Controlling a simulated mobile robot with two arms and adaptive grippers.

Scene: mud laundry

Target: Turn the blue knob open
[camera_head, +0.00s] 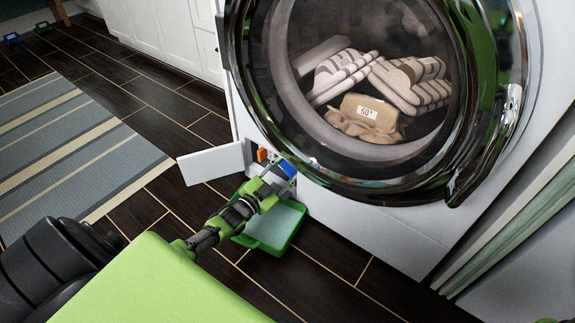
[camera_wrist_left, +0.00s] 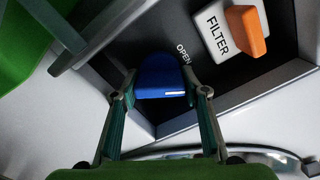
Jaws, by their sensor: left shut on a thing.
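The blue knob (camera_wrist_left: 160,80) sits in a recess low on the washing machine, with the word OPEN printed beside it. In the left wrist view my left gripper (camera_wrist_left: 160,98) has its two fingers on either side of the knob, shut on it. A short white mark shows on the knob's near side. In the head view the blue knob (camera_head: 287,168) shows at the tip of my left gripper (camera_head: 278,174), partly hidden by it. My right gripper is not clearly in view.
An orange knob (camera_wrist_left: 247,31) on the FILTER panel (camera_wrist_left: 215,32) is close beside the blue knob. The white flap (camera_head: 212,164) stands open at left. A green tray (camera_head: 272,228) lies on the floor below. The round washer door (camera_head: 480,150) is above.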

